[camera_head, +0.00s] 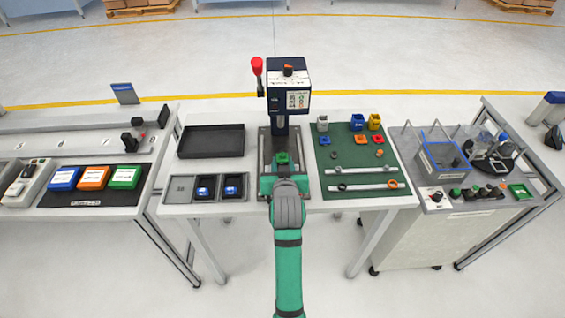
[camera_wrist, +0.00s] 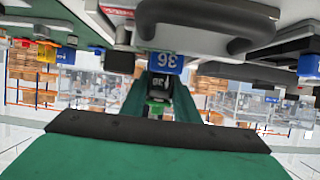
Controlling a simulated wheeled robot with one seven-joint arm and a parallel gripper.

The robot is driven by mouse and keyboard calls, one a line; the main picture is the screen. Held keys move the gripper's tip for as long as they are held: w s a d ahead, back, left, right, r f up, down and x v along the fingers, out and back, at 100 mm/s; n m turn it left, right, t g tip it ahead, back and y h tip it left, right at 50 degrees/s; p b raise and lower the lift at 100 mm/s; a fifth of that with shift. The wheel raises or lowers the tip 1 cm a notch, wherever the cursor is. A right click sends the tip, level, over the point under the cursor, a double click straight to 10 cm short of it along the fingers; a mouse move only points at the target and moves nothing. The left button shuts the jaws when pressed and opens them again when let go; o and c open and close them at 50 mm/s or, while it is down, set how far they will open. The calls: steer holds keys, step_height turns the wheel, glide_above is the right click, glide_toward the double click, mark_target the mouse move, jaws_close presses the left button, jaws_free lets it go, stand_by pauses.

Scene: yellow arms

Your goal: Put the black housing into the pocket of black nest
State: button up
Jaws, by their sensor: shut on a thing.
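My gripper (camera_head: 283,170) is over the front of the press's base in the head view. In the wrist view, its two green fingers (camera_wrist: 160,105) are closed on a small dark piece, the black housing (camera_wrist: 158,82), which shows pale marks. A blue block marked 36 (camera_wrist: 165,62) appears just beyond it in that view. I cannot make out the black nest or its pocket; my gripper and wrist cover much of the press base. I cannot tell whether the housing touches anything below.
The dark blue press (camera_head: 288,92) with a red-knobbed lever stands directly ahead. An empty black tray (camera_head: 210,155) and a compartment tray with blue parts (camera_head: 203,188) are left. A green mat (camera_head: 345,153) with coloured parts and metal rails is right.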

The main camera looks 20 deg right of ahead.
steer(key=shift+f, duration=0.1)
stand_by(0.3)
steer(key=o, duration=1.1)
steer(key=v, duration=1.1)
steer(key=shift+w, duration=0.1)
